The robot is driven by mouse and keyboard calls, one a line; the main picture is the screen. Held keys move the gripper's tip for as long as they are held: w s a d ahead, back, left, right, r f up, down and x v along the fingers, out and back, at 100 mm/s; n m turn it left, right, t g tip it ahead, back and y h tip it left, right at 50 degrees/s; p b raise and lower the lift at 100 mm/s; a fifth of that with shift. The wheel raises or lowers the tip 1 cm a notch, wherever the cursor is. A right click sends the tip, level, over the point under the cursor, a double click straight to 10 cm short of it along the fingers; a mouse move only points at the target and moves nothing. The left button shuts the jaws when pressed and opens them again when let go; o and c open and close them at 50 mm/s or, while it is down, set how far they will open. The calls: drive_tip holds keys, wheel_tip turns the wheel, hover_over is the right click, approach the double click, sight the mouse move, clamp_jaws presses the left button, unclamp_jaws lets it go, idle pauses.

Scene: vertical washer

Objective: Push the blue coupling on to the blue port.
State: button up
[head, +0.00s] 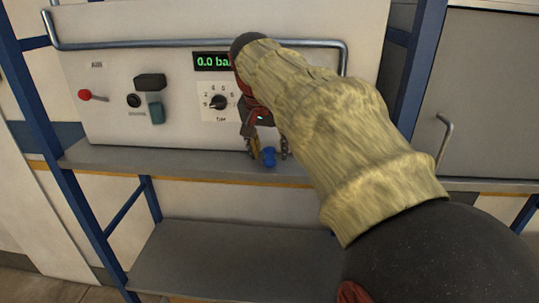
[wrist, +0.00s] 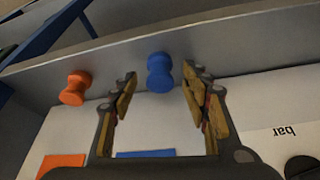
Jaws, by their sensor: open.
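The blue coupling (head: 268,157) is a small spool-shaped piece by the shelf, just below my gripper in the head view. In the wrist view the blue coupling (wrist: 160,73) appears between the fingertips, towards their far end. My gripper (wrist: 158,80) is open, with one finger on each side of it; I see no clear contact. My gripper also shows in the head view (head: 267,148), pointing down in front of the panel. A blue patch (wrist: 146,154) on the panel is partly hidden by my gripper. I cannot make out the blue port for certain.
An orange spool-shaped piece (wrist: 75,88) stands beside the blue one, near an orange patch (wrist: 61,163). The panel carries a dial (head: 218,102), a display (head: 211,62), a red-knobbed lever (head: 86,95) and a metal rail (head: 140,43). The grey shelf (head: 150,158) is clear at left.

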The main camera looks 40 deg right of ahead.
drive_tip(key=shift+w+d+f, duration=0.15)
drive_tip(key=shift+f, duration=0.4)
drive_tip(key=shift+c, duration=1.4)
drive_tip(key=c, duration=0.7)
drive_tip(key=shift+c, duration=0.8)
